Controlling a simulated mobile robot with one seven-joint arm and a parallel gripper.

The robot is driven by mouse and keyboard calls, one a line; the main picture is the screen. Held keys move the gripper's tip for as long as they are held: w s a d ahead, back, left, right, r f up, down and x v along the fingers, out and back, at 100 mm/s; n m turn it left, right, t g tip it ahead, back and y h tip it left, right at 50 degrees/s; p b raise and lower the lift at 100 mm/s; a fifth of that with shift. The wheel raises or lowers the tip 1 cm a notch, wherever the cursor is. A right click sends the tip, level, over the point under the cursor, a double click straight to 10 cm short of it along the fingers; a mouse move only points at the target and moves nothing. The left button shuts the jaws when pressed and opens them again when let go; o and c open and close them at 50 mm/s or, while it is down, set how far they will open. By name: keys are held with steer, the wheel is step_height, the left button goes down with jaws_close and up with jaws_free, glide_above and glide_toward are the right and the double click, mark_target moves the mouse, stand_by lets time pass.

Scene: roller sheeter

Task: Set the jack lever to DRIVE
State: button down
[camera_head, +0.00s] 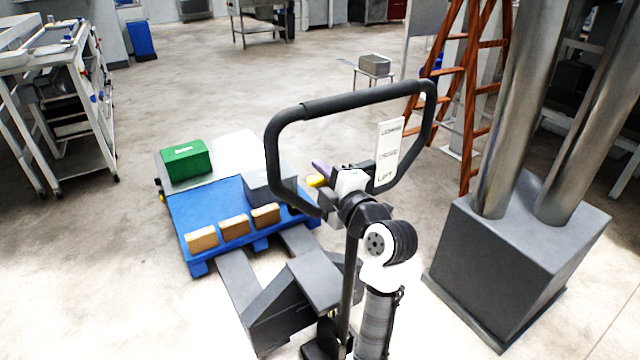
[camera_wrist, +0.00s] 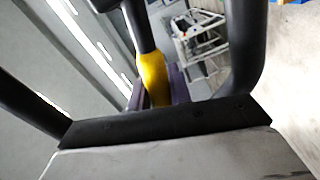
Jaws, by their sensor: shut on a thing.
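The pallet jack's black loop handle (camera_head: 350,100) stands in the middle of the head view. A white label plate (camera_head: 388,153) on it reads LOWER, DRIVE and LIFT from top to bottom. The yellow jack lever (camera_head: 317,181) is inside the loop near its lower left. It also shows in the wrist view (camera_wrist: 153,75). My gripper (camera_head: 323,171) has purple fingers, which lie on both sides of the lever in the wrist view (camera_wrist: 162,94). It is shut on the lever. The lever's exact setting against the labels cannot be told.
The jack's forks run under a blue pallet (camera_head: 205,211) with a green box (camera_head: 186,160), a grey box and cardboard-coloured blocks. A grey pedestal (camera_head: 515,260) with metal columns stands close right. An orange ladder (camera_head: 470,90) is behind it. A shelf cart (camera_head: 75,110) stands left.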

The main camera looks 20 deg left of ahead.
steer(key=shift+r, duration=0.15)
steer(key=c, duration=1.6)
jaws_free()
steer(key=shift+o, duration=0.2)
steer(key=shift+d, duration=0.1)
steer(key=b+v, duration=0.4)
steer(key=v, duration=0.9)
steer(key=shift+s+d, duration=0.25)
